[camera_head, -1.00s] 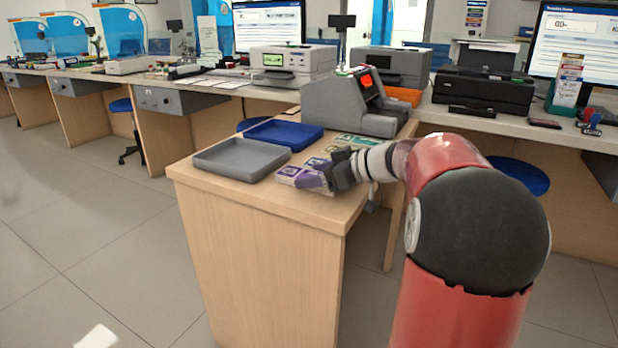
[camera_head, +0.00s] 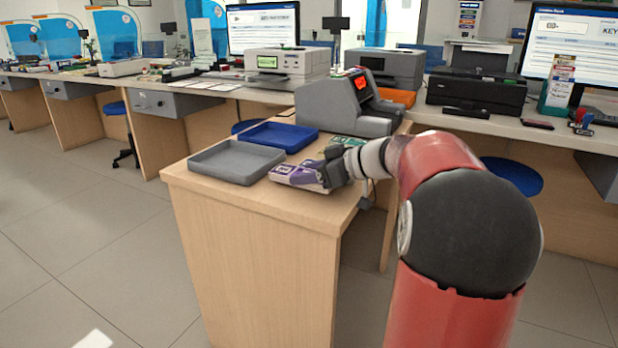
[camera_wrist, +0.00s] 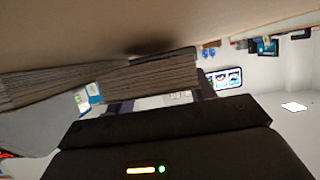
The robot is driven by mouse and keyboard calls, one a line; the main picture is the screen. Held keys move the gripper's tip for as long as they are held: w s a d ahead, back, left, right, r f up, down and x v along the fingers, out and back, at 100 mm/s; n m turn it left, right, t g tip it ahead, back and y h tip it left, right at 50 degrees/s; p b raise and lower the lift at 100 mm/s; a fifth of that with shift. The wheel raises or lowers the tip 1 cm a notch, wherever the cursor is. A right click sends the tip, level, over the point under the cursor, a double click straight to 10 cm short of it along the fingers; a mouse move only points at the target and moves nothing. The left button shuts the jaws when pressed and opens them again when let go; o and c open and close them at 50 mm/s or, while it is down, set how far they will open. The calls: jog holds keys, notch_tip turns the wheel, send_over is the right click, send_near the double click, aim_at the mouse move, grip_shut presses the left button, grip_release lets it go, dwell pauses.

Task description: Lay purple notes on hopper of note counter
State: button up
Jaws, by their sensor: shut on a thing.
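The purple notes (camera_head: 298,175) lie low over the front right of the desk top, between the grey tray and my arm. My gripper (camera_head: 326,172) is shut on their right end; the fingers hide that part. I cannot tell whether the notes touch the desk. The grey note counter (camera_head: 335,104), with a red display, stands behind them at the back of the desk. Its hopper is not clear from here. In the wrist view, layered edges of note stacks (camera_wrist: 150,82) show close to my gripper; their colour is unclear.
Green notes (camera_head: 345,143) lie between my gripper and the note counter. A grey tray (camera_head: 236,176) and a blue tray (camera_head: 277,146) sit to the left. The desk's front edge (camera_head: 250,213) is close to the notes.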

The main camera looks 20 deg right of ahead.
notch_tip(320, 180, up, 27)
jog(key=p, duration=0.3)
jog(key=shift+p, duration=0.4)
